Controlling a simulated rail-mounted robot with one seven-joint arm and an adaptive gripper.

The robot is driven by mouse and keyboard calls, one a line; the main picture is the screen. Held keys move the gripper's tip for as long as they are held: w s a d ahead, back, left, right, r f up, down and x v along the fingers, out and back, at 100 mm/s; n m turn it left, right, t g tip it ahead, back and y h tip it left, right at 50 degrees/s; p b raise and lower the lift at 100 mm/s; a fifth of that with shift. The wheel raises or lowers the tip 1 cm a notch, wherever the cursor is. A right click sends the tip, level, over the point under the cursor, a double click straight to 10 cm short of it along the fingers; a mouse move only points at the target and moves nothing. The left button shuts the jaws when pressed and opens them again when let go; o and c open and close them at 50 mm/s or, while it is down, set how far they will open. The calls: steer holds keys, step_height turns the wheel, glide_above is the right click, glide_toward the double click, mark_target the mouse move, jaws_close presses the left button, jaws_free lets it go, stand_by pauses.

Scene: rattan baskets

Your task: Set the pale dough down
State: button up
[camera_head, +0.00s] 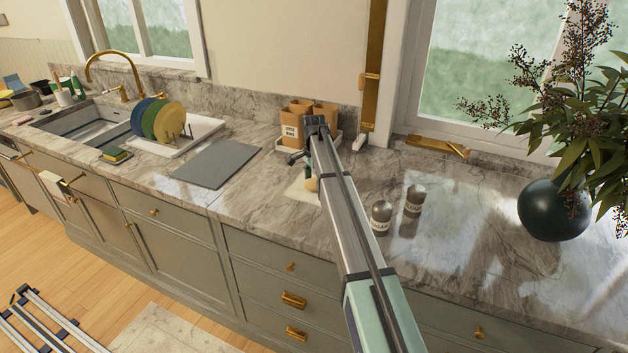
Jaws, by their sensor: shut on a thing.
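My arm reaches over the counter from the lower right, and its end points down behind the forearm. My gripper (309,175) is mostly hidden by the arm. It is shut on the pale dough (311,184), a small cream lump showing just left of the forearm. The dough is over or at a flat cream board (298,193) on the marble counter. I cannot tell whether the dough touches the board.
Brown containers (291,131) stand in a white tray behind the gripper. A grey mat (215,163) lies left, beside a rack with plates (164,120). A dark vase (553,211) stands far right. Bare marble separates jars and vase.

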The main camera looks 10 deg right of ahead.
mark_target(314, 182)
steer(key=shift+f, duration=0.25)
steer(key=shift+f, duration=0.15)
steer(key=o, duration=0.7)
step_height(314, 182, up, 12)
steer(key=b, duration=0.3)
steer(key=shift+r, duration=0.2)
